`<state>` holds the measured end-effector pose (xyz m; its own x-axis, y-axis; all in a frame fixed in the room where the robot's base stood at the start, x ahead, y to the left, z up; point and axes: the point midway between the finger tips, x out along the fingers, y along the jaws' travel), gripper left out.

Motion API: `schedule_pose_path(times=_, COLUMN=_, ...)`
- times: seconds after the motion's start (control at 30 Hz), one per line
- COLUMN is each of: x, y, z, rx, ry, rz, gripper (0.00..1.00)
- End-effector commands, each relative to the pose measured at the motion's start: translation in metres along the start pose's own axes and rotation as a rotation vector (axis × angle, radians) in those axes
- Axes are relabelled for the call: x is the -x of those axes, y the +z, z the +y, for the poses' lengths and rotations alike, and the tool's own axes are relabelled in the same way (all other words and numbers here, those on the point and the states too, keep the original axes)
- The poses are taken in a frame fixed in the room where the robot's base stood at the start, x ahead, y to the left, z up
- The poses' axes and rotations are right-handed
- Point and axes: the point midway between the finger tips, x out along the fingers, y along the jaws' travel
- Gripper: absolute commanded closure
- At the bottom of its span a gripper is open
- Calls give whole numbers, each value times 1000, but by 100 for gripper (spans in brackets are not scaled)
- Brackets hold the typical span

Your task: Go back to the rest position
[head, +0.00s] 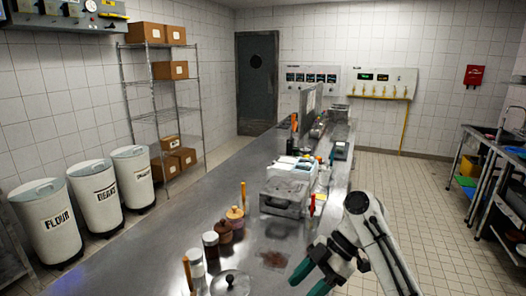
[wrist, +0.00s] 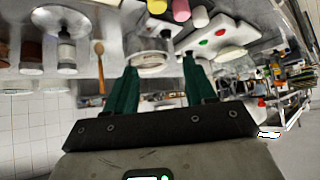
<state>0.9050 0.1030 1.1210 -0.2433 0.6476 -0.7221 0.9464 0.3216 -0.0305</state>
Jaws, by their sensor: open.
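My gripper (head: 301,280) is low at the right front in the head view, over or beside the near right side of the steel counter (head: 215,190). Its two green fingers are spread apart. In the wrist view my gripper (wrist: 160,64) is also open, with nothing seen held between the fingers. A pale round pot or jar (wrist: 150,50) shows beyond the fingers; I cannot tell how far off it is. My arm bends down from the upper right to the gripper in the head view.
Jars (head: 211,245), a lidded pot (head: 231,284) and a brown pot (head: 235,216) stand left of my gripper. A grey metal box (head: 287,196) sits farther along the counter. White bins (head: 48,218) stand at left. Tiled floor (head: 415,200) is clear at right.

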Motion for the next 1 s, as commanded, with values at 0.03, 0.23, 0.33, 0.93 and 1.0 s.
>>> schedule_pose_path(times=0.03, x=-7, y=2, z=-2, rx=-17, ry=6, rz=-1, gripper=45)
schedule_pose_path(times=0.23, x=-31, y=13, z=-9, rx=-124, ry=57, rz=-20, gripper=45)
schedule_pose_path(times=0.33, x=-46, y=19, z=-15, rx=-195, ry=94, rz=-31, gripper=45)
schedule_pose_path(times=0.93, x=-110, y=113, z=-161, rx=-1092, ry=636, rz=-122, gripper=45)
schedule_pose_path(times=1.0, x=-104, y=124, z=-187, rx=-1198, ry=719, rz=-133, gripper=45)
